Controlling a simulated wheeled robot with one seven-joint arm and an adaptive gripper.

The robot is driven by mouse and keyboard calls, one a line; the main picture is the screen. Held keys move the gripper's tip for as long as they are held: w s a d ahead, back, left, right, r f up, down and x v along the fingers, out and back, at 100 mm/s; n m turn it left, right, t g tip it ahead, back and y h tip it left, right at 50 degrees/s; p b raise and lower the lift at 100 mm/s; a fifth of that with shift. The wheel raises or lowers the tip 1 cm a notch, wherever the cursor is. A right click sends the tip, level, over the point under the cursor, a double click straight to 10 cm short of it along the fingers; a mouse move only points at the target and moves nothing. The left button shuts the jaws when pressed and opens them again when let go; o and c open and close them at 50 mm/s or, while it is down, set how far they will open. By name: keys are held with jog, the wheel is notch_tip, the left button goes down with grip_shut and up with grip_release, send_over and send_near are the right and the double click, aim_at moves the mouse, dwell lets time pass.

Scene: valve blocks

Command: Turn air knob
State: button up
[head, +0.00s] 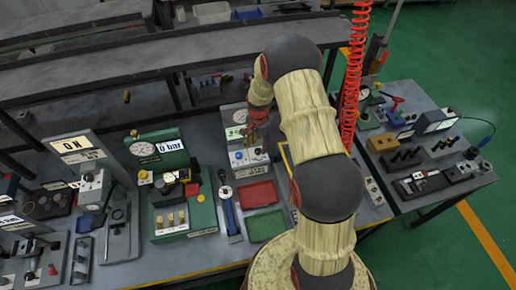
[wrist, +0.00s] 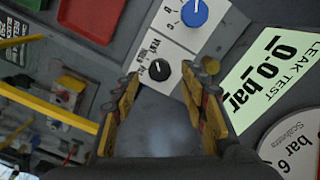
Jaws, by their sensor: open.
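A black knob (wrist: 159,69) with a white pointer mark sits on a white panel (wrist: 179,40) in the wrist view. Lettering beside it is upside down and hard to read. A larger blue knob (wrist: 194,12) is on the same panel, farther up the picture. My gripper (wrist: 161,82) is open and empty, with yellow-and-black fingers on either side of the view. The black knob shows between and just beyond the fingertips, apart from them. In the head view my gripper (head: 254,133) hangs above the back of the white panel (head: 248,158); the fingertips are small there.
A leak test sign reading 0.0 bar (wrist: 277,75) and a round gauge (wrist: 292,140) lie right of my gripper in the wrist view. A red tray (head: 257,194) and green tray (head: 266,225) lie in front of the panel. A red coiled hose (head: 353,80) hangs right of my arm.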

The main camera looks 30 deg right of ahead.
aim_at(258, 152)
jog(key=shift+f, duration=1.3)
jog(key=shift+c, duration=0.8)
grip_shut()
